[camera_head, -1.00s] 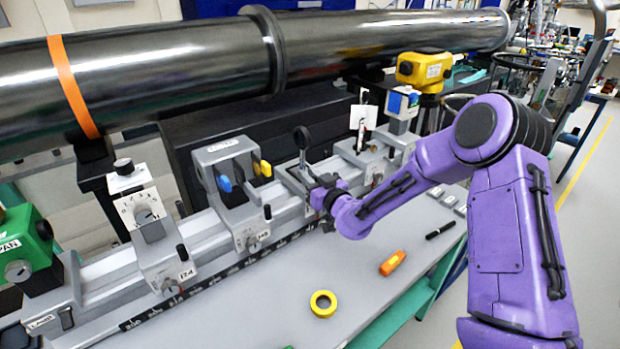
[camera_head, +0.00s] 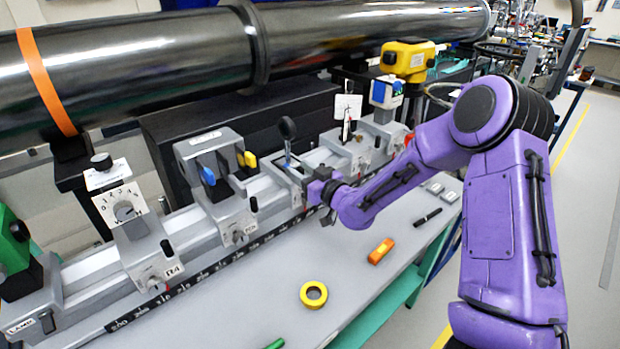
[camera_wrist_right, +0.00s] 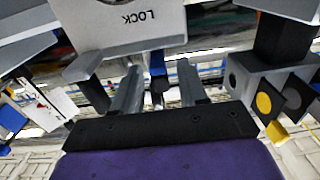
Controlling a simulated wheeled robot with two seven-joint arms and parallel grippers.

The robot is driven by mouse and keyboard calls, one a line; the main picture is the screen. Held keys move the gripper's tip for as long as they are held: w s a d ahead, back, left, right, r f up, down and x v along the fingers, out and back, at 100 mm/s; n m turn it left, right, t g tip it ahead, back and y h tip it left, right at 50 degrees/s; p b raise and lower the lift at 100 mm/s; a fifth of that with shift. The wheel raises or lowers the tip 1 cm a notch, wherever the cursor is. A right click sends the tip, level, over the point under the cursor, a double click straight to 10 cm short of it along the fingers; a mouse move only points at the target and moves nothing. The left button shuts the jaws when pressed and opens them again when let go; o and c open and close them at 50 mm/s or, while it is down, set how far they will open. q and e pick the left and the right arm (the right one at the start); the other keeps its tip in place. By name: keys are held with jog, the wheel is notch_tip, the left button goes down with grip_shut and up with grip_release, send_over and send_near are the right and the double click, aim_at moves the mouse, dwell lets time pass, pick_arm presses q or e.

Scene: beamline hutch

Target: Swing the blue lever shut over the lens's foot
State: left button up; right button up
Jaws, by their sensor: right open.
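The lens (camera_head: 287,127) is a dark round disc on a thin stem, upright on a carriage of the grey rail. My right gripper (camera_head: 314,190) is in front of that carriage, low beside the rail. A blue piece (camera_wrist_right: 157,64), apparently the blue lever, shows between and beyond the fingers. I cannot tell whether they touch it. In the head view the lens's foot is small and partly hidden by my gripper. My left gripper is out of view.
A grey unit with blue (camera_head: 208,176) and yellow (camera_head: 249,159) paddles stands left of the lens. A white card (camera_head: 347,107) stands to its right. A yellow tape roll (camera_head: 313,294), an orange tool (camera_head: 381,251) and a black pen (camera_head: 427,217) lie on the bench.

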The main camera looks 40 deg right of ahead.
jog(key=s+b, duration=0.1)
jog(key=s, duration=0.7)
jog(key=shift+s+d, duration=0.2)
jog(key=shift+d, duration=0.2)
